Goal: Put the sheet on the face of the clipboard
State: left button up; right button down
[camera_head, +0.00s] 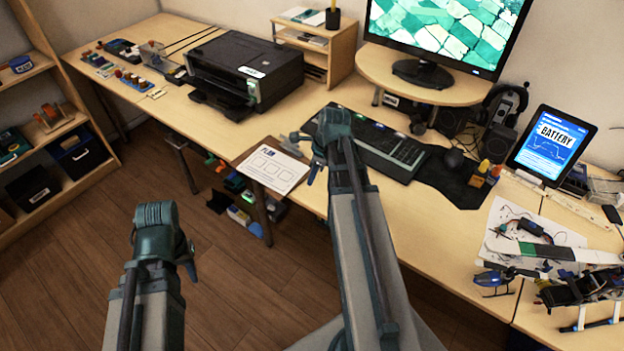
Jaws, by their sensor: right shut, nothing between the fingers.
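The white sheet (273,169), printed "PLAN" with boxes, lies flat on the brown clipboard (262,147) at the desk's front edge. A brown margin of the board shows along the sheet's far and left sides. The sheet's near corner reaches the desk edge. My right gripper (314,174) is just right of the sheet, shut and empty, and it looks apart from the sheet. The wrist hides part of the desk behind it. My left gripper (191,271) is low at the left, over the floor and away from the desk. Its fingers are mostly hidden behind its wrist.
A black printer (243,72) stands behind the clipboard to the left. A keyboard (375,142) lies behind my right wrist. A tablet (551,144), a paper with electronic parts (520,232) and a model helicopter (495,279) are at the right. Bare desk lies between printer and clipboard.

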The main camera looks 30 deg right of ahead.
aim_at(288, 191)
jog(key=b+x, duration=0.5)
jog(key=x, duration=0.1)
jog(key=shift+f, duration=0.35)
jog(key=shift+w+a+r, duration=0.3)
jog(key=shift+w+a, duration=0.5)
jog(key=shift+w, duration=0.15)
jog(key=shift+w+a, duration=0.55)
jog(key=shift+a, duration=0.05)
jog(key=shift+w+a, duration=0.6)
jog(key=shift+w, duration=0.1)
jog(key=shift+s, duration=0.1)
